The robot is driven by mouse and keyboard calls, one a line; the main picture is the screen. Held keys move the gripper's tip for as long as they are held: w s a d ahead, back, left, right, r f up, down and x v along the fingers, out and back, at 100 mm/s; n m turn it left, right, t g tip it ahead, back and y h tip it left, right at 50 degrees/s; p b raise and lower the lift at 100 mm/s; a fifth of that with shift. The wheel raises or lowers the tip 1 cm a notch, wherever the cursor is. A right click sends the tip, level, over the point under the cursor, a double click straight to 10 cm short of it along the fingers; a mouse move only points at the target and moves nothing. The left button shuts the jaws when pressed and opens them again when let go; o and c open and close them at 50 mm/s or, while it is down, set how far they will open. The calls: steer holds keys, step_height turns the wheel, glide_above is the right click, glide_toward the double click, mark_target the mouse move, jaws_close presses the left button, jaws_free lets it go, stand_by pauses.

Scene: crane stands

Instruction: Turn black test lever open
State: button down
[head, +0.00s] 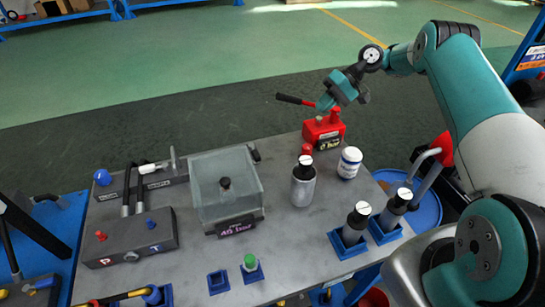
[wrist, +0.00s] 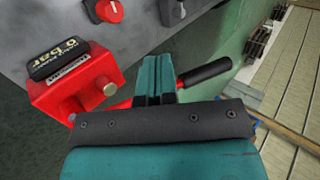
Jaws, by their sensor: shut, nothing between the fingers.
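A red block (head: 323,132) with a black "0 bar" plate stands at the bench's far edge. It also shows at the left of the wrist view (wrist: 80,88). A lever with a black grip (head: 290,98) and a red stem points left above it in the head view. In the wrist view the black grip (wrist: 207,73) lies right of my fingers, and the red stem passes behind them. My gripper (head: 325,104) is shut and empty beside the stem; its teal fingers (wrist: 155,72) hide part of it. I cannot tell if they touch it.
Open floor lies beyond.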

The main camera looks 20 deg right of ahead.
steer(key=shift+d+f+b+x, duration=0.2)
steer(key=shift+b+x, duration=1.15)
steer(key=shift+b, duration=1.35)
steer(key=b, duration=0.2)
glide_toward(254, 153)
steer(key=f, duration=0.4)
steer(key=d+f, duration=0.1)
steer(key=f, duration=0.1)
steer(key=shift+s+d+f, duration=0.1)
steer(key=shift+s+f, duration=0.15)
steer(key=shift+s, duration=0.05)
steer(key=a, duration=0.1)
steer(key=a+p, duration=0.1)
steer(key=a, duration=0.1)
steer(key=shift+s+a+f, duration=0.1)
steer(key=shift+a+f, duration=0.05)
steer(key=shift+a, duration=0.1)
steer(key=shift+a+f, duration=0.1)
steer(key=shift+a, duration=0.35)
steer(key=shift+s+a, duration=0.2)
steer(key=shift+a, duration=0.4)
